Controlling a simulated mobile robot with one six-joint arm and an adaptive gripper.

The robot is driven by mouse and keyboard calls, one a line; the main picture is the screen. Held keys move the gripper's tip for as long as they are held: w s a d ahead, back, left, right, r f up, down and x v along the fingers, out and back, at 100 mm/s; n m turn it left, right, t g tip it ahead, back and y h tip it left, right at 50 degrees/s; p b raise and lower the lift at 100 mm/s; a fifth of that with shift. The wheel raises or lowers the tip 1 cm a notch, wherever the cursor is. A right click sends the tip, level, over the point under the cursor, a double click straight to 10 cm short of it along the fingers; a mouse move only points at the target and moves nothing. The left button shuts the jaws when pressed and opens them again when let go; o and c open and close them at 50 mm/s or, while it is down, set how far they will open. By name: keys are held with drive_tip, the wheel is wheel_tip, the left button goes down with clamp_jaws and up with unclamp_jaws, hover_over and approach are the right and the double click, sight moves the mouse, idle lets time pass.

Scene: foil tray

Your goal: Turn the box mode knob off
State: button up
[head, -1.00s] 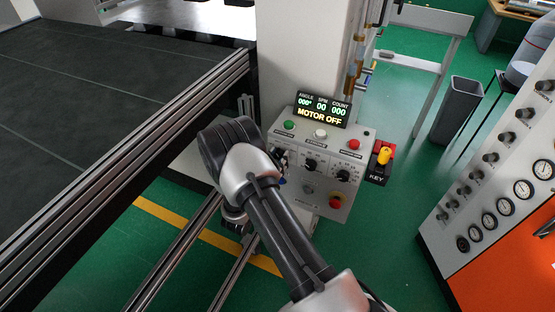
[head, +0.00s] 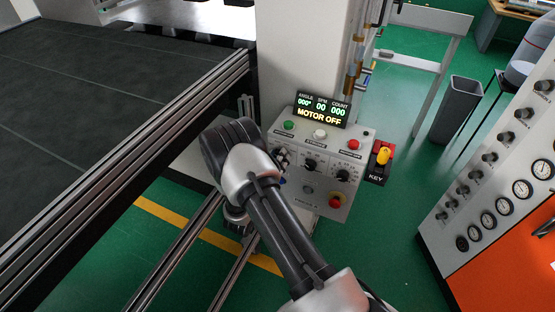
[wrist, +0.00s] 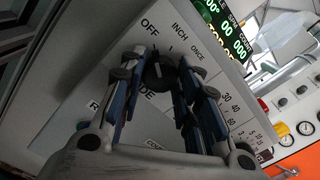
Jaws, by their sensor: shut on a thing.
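The grey control box (head: 322,208) stands below a display reading MOTOR OFF. Its mode knob (wrist: 158,73) is dark and sits on the panel near the printed words OFF, INCH and ONCE in the wrist view. My gripper (wrist: 161,66) is shut on this knob, with one blue-and-black finger on each side. The fingers hide part of the knob and of the MODE label, and I cannot tell for sure where the knob points. In the head view my gripper (head: 282,157) is at the box's left side, partly behind my arm, and the mode knob is hidden.
A yellow key switch (head: 383,156) is at the right edge. An orange gauge cabinet (head: 510,225) stands further right.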

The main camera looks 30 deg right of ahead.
drive_tip(key=o, duration=1.1)
drive_tip(key=v, duration=1.2)
